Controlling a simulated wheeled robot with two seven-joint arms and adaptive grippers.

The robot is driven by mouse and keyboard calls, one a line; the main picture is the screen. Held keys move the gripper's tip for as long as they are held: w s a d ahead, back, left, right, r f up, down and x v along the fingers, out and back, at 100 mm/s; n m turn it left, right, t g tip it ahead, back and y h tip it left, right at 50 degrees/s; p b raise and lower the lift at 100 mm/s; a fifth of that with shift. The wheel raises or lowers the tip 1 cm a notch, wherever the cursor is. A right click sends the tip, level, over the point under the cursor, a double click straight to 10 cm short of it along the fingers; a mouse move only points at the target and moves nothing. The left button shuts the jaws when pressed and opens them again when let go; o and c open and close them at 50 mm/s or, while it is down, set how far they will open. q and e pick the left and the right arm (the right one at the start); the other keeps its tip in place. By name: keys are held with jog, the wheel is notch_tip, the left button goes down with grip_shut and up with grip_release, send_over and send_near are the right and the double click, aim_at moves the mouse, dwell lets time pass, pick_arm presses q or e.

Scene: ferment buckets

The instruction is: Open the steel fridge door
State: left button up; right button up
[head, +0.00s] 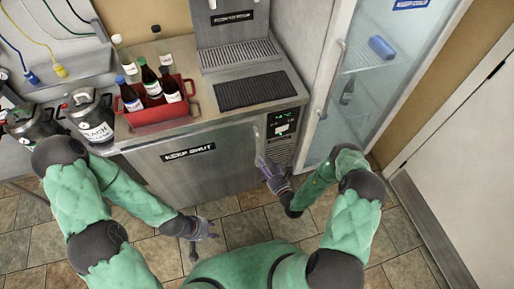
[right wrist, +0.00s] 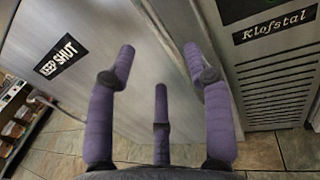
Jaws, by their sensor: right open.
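The steel fridge door (head: 215,165) is the front of the low unit under the counter. It bears a "KEEP SHUT" label and looks closed. The door also shows in the right wrist view (right wrist: 95,75). Its upright handle (head: 257,138) is at the door's right side. My right gripper (head: 264,163) is at the lower part of the handle. In the right wrist view its purple fingers (right wrist: 160,65) are spread and open in front of the door's right edge; I cannot tell whether they touch the handle. My left gripper (head: 209,230) is low over the floor, fingers spread, apart from the door.
A red bottle carrier (head: 160,115) and loose bottles stand on the counter above the door. Steel buckets (head: 92,118) stand at the left. A glass-door cabinet (head: 365,75) rises at the right. Tiled floor (head: 245,225) in front of the door is clear besides my arms.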

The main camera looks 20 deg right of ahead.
aim_at(257, 151)
jog(key=b+x, duration=0.1)
jog(key=x, duration=0.7)
jog(key=shift+w+a+b, duration=0.15)
jog(key=shift+w+b, duration=0.15)
grip_shut()
